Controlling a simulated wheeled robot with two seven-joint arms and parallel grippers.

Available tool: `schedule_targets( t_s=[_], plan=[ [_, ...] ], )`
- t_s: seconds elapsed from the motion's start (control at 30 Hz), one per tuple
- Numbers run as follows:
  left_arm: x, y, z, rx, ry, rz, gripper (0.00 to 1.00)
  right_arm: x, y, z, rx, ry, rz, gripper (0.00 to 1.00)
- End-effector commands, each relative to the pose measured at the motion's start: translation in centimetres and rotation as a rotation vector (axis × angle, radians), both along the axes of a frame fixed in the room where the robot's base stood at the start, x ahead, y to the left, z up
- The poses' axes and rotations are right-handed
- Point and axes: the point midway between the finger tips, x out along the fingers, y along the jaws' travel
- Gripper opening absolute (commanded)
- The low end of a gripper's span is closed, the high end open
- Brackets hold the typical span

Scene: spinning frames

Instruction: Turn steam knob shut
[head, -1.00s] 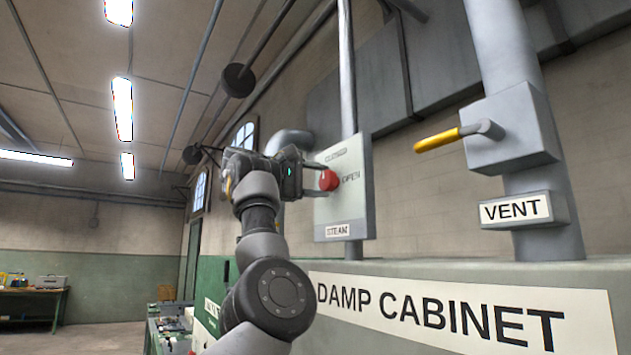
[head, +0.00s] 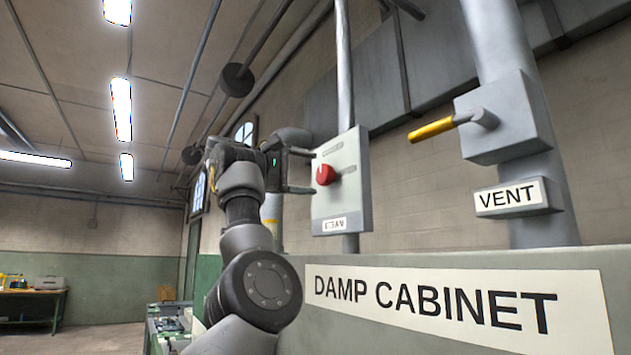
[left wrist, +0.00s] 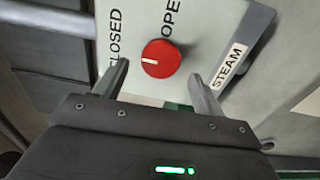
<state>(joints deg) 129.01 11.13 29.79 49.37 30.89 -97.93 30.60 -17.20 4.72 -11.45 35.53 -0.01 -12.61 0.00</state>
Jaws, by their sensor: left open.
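The red round steam knob (head: 325,174) sits on a pale panel (head: 352,205) labelled STEAM. In the left wrist view the knob (left wrist: 161,59) has a white mark pointing to the side of the CLOSED label, roughly at it. The OPEN label lies a quarter turn away. My left gripper (head: 312,172) is open and empty, just in front of the panel. In the left wrist view the fingertips of this gripper (left wrist: 158,70) lie on either side of the knob, with gaps showing. My right gripper is in neither view.
A vent lever with a yellow handle (head: 431,130) sticks out to the right of the panel. The damp cabinet (head: 600,262) stands below. A vertical pipe (head: 344,75) runs above the panel. The open room lies to the left.

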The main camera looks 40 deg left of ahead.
Motion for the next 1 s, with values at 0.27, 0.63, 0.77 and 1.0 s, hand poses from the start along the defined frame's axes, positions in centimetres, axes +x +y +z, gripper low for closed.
schedule_targets(
  t_s=[0.27,0.63,0.77,1.0],
  plan=[
    [-5.1,1.5,-0.3,0.000,-0.001,0.002,0.70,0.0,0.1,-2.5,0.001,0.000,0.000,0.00],
    [-6.8,2.0,0.0,0.000,0.001,0.001,0.70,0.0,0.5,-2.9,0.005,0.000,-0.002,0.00],
    [-6.8,2.0,0.0,0.000,0.001,0.002,0.70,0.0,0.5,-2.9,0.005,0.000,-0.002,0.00],
    [-6.8,2.0,0.0,0.000,0.001,0.001,0.70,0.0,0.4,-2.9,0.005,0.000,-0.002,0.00]
  ],
)
